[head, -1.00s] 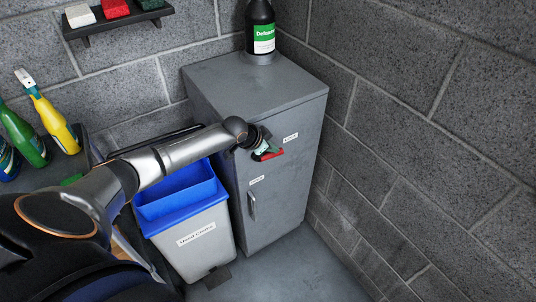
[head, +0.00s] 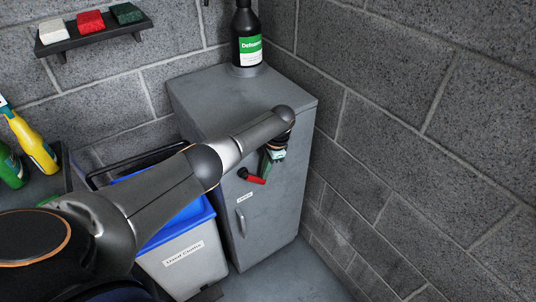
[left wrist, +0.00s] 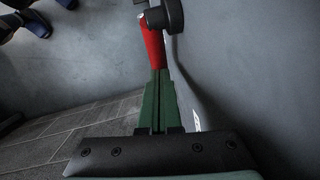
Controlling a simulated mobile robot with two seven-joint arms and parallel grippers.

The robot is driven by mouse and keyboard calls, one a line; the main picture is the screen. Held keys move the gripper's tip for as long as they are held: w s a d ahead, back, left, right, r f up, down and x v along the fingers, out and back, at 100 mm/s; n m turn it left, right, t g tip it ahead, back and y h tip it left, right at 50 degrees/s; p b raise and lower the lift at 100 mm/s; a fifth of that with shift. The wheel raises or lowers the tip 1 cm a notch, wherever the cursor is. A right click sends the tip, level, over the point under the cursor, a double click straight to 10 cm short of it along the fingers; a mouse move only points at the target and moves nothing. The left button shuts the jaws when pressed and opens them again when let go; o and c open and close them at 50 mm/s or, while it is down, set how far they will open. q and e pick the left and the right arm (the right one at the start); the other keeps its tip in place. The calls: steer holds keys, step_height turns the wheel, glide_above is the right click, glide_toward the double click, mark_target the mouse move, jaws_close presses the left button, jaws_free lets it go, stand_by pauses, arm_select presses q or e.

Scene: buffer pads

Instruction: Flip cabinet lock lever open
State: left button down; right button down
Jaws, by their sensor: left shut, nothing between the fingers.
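The grey cabinet (head: 275,215) stands in the corner. Its lock lever (head: 254,178) has a red handle on a dark round hub at the upper left of the door, pointing right and slightly down. My left gripper (head: 265,172) comes from above, its green fingers closed together at the lever's free end. In the left wrist view the closed fingertips (left wrist: 159,74) meet or overlap the end of the red lever (left wrist: 152,45), below the black hub (left wrist: 166,15); I cannot tell whether they touch. No gap shows between the fingers. My right gripper is out of view.
A door handle (head: 241,222) sits below the lever. A black bottle (head: 247,40) stands on the cabinet top. A grey bin (head: 180,265) with a blue rim stands left of the cabinet. A wall shelf (head: 95,36) holds sponges. Spray bottles (head: 35,145) stand at the left.

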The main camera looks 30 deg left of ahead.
mark_target(260, 180)
arm_select(q)
steer(key=shift+f, duration=0.55)
steer(key=shift+s+a+r, duration=0.1)
steer(key=shift+s+r, duration=0.1)
steer(key=shift+s, duration=0.3)
steer(key=shift+s+f, duration=0.25)
steer(key=shift+f, duration=0.4)
steer(key=shift+s+a+f, duration=0.15)
steer(key=shift+s+f, duration=0.05)
steer(key=shift+s, duration=0.05)
steer(key=shift+s+a+f, duration=0.1)
steer(key=shift+s+f, duration=0.1)
steer(key=shift+f, duration=0.15)
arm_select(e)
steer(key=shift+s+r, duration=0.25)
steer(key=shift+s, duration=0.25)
arm_select(q)
steer(key=shift+p, duration=0.3)
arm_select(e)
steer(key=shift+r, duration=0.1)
